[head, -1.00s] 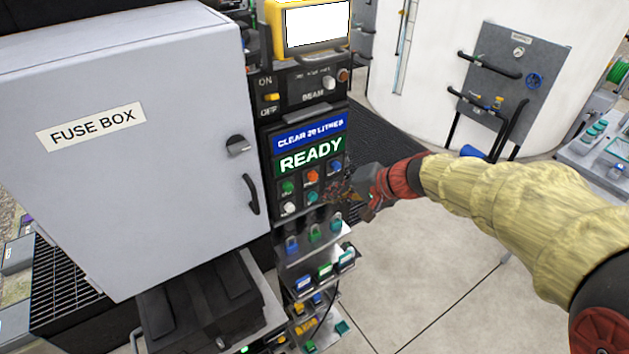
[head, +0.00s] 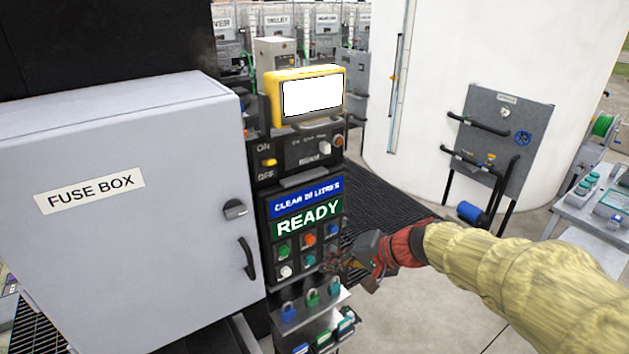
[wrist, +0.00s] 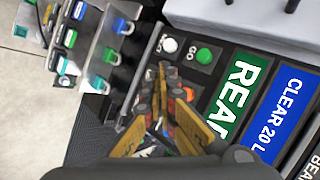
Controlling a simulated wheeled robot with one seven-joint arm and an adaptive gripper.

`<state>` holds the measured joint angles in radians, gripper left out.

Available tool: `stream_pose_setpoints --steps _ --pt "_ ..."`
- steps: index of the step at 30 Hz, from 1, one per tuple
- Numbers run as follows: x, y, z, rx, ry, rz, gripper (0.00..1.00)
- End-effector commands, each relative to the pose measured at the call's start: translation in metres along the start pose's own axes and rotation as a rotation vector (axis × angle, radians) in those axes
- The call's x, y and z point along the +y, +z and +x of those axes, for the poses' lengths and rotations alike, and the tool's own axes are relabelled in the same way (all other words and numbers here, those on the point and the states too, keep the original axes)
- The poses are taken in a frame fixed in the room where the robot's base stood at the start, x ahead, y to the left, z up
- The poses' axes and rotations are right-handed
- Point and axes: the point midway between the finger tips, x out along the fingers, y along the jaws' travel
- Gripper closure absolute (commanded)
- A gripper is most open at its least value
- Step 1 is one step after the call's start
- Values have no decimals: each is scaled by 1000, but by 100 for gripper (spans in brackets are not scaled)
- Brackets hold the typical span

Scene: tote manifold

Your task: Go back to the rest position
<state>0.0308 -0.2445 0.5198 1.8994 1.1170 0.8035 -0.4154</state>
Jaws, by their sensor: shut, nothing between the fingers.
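My gripper (head: 333,262) is in front of the lower right part of the black control panel, at the level of its push buttons. In the wrist view my gripper (wrist: 162,80) points at the button rows. Its fingers are together with nothing between them, and they hide some of the buttons. A green button (wrist: 204,56) and a white button (wrist: 169,45) show beside the fingertips. Whether the fingertips touch the panel is not clear. My arm comes in from the right in a yellow sleeve.
A grey fuse box (head: 130,240) with its door shut stands left of the panel. A yellow-framed screen (head: 312,97) sits above. Shelves with coloured padlocks (head: 312,297) jut out below the buttons. A white tank (head: 440,70) and grey valve board (head: 495,135) stand behind.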

Motion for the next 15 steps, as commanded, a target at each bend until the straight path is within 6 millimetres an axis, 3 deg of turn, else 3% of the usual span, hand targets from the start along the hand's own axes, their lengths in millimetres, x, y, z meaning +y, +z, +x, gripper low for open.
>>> stream_pose_setpoints --steps 2,5,11,15 --pt "1 1 0 -5 3 26 100" --pt "24 20 2 -52 67 39 100" --pt "85 79 -26 -134 272 -45 100" --pt "139 119 -54 -136 427 -161 100"
